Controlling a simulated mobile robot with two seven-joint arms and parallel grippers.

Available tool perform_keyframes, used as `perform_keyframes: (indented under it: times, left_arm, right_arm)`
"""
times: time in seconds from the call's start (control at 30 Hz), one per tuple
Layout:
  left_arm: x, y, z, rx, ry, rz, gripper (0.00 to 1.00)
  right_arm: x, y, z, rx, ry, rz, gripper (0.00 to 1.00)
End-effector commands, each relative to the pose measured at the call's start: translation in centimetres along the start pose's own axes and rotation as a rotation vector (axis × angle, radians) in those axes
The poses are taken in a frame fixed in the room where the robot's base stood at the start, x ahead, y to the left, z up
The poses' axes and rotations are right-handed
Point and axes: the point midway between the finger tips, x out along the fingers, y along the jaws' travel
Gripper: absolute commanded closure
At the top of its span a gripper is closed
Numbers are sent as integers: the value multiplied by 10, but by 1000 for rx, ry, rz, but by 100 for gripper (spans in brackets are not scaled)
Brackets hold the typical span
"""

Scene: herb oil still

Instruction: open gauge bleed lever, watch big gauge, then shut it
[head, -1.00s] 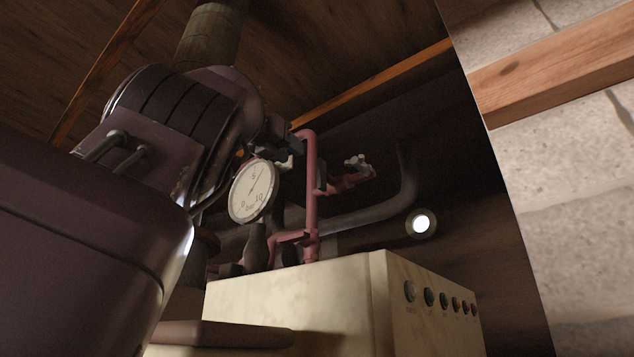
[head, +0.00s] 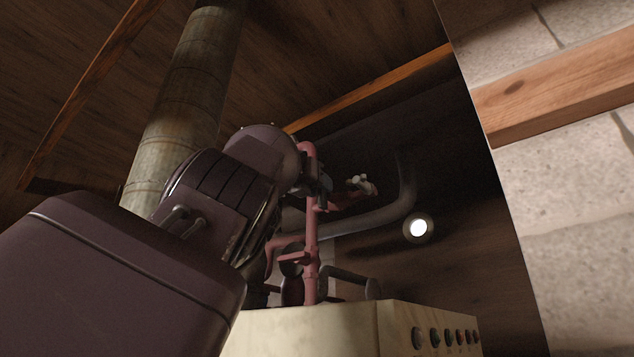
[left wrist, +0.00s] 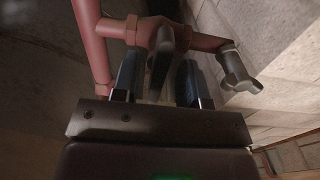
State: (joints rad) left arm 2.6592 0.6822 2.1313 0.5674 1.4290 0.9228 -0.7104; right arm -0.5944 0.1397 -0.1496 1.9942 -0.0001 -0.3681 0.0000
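A red pipe (head: 311,235) rises above the cream cabinet in the head view and carries valve fittings. In the left wrist view the red pipe (left wrist: 92,40) has a valve with a dark lever (left wrist: 160,62) pointing toward my camera. My left gripper (left wrist: 160,84) is open, with one finger on each side of this lever and gaps visible. In the head view my left gripper (head: 322,184) is partly hidden at the pipe. A second, grey lever (left wrist: 238,72) is on the right branch. No label shows which is the bleed lever. The big gauge is hidden behind my left arm. My right gripper is out of view.
A dark bent pipe (head: 385,212) runs behind the red pipe, near a round lamp (head: 418,228). A stone wall (head: 570,200) stands at right.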

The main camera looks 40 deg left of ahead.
Motion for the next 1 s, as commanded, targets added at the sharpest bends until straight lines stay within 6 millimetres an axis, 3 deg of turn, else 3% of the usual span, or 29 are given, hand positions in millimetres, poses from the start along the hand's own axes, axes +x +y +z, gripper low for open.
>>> perform_keyframes:
  times: [0.27,0.53,1.0]
  left_arm:
    - [1,0,0,0,0,0,60]
    - [1,0,0,0,0,0,100]
    - [1,1,0,-87,1,1,100]
  right_arm:
    - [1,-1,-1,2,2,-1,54]
    - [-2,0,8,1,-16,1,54]
    - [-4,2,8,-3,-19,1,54]
